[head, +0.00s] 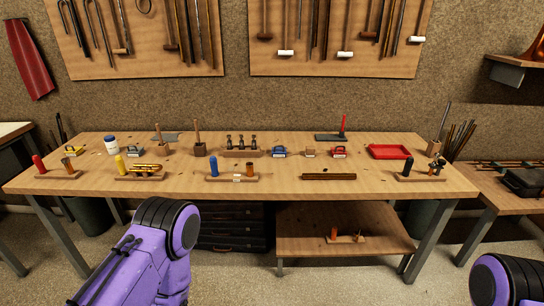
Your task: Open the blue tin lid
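A small blue tin (278,152) with a pale front label stands on the long wooden workbench (270,185), right of the middle. Its top looks blue, but it is too small to tell whether the lid is shut. My purple left arm shows at the bottom left and my purple right arm at the bottom right corner. Both are in front of and below the bench edge, well away from the tin. Neither gripper shows.
A similar red tin (339,152) and a small wooden block (310,153) are to its right. A rack with dark pieces (240,153) is to its left. A brown strip (329,177) lies in front, right. A red tray (389,152) is farther right. Bare bench lies in front.

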